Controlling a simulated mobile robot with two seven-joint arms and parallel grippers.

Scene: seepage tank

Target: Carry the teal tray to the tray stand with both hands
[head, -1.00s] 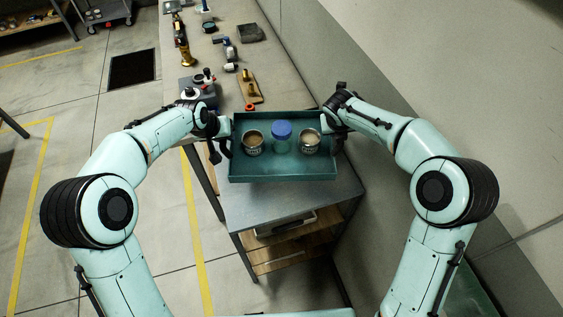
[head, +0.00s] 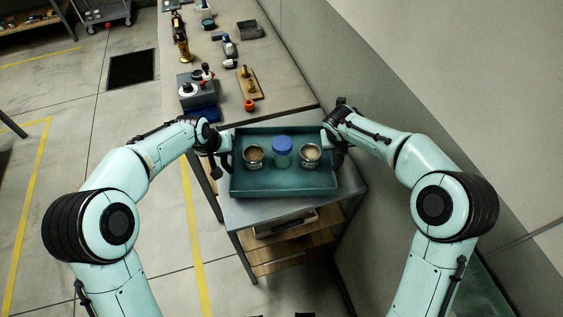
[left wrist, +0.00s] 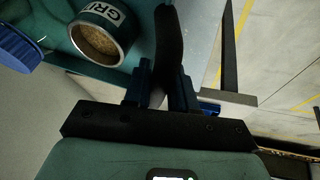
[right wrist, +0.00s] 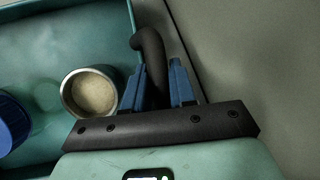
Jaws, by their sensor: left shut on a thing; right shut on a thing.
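The teal tray (head: 283,188) is in the middle of the head view, above the grey top of the tray stand (head: 246,213); I cannot tell whether it touches it. It looks about level. It carries two metal cups of grit, a left cup (head: 253,157) and a right cup (head: 310,156), with a blue-lidded jar (head: 282,152) between them. My left gripper (head: 220,146) is shut on the tray's left handle, a dark bar that shows in the left wrist view (left wrist: 170,50). My right gripper (head: 332,138) is shut on the right handle, seen in the right wrist view (right wrist: 152,55).
Behind the tray, a long bench (head: 285,85) holds a grey device (head: 198,92), a wooden board with brass parts (head: 249,84) and a red ring (head: 249,105). A wall (head: 385,90) runs close along the right. Open floor lies to the left.

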